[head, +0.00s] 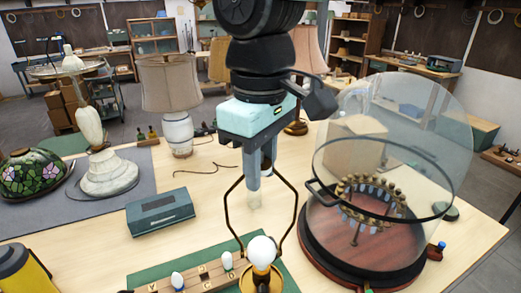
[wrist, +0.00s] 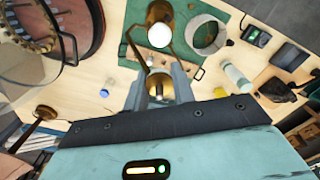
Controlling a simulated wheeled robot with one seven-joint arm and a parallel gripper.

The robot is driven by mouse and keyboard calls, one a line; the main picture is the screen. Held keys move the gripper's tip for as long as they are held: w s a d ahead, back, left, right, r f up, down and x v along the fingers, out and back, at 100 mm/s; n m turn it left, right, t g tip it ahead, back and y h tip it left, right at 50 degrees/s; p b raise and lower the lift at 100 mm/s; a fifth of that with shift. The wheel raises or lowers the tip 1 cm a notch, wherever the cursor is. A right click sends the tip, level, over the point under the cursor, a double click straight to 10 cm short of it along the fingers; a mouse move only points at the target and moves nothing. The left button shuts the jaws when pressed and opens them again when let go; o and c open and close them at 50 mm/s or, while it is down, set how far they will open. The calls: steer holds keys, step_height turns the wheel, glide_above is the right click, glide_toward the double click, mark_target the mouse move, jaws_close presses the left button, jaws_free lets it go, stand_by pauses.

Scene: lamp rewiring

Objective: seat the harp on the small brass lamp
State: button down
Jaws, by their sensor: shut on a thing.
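The small brass lamp (head: 262,283) stands at the front centre of the table in the head view, with a round white bulb (head: 262,252) on top. The bulb also shows in the wrist view (wrist: 158,36). The harp (head: 292,205) is a thin brass wire loop, upright around the bulb, its legs narrowing toward the lamp's neck. My gripper (head: 262,168) is above the lamp, shut on the top of the harp. In the wrist view, my fingers (wrist: 160,88) close on the harp's brass top. I cannot tell whether the harp's feet touch the lamp's fitting.
A large glass dome (head: 440,130) on a dark red base stands close at right. A blue-grey box (head: 160,212) and a wooden bulb rack (head: 205,279) are at left. Shaded lamp (head: 170,85) and marble lamp (head: 105,170) stand behind. The table's middle left is mostly clear.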

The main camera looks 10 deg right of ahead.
steer(key=shift+f+b, duration=3.6)
steer(key=shift+f, duration=1.6)
steer(key=c, duration=1.1)
jaws_free()
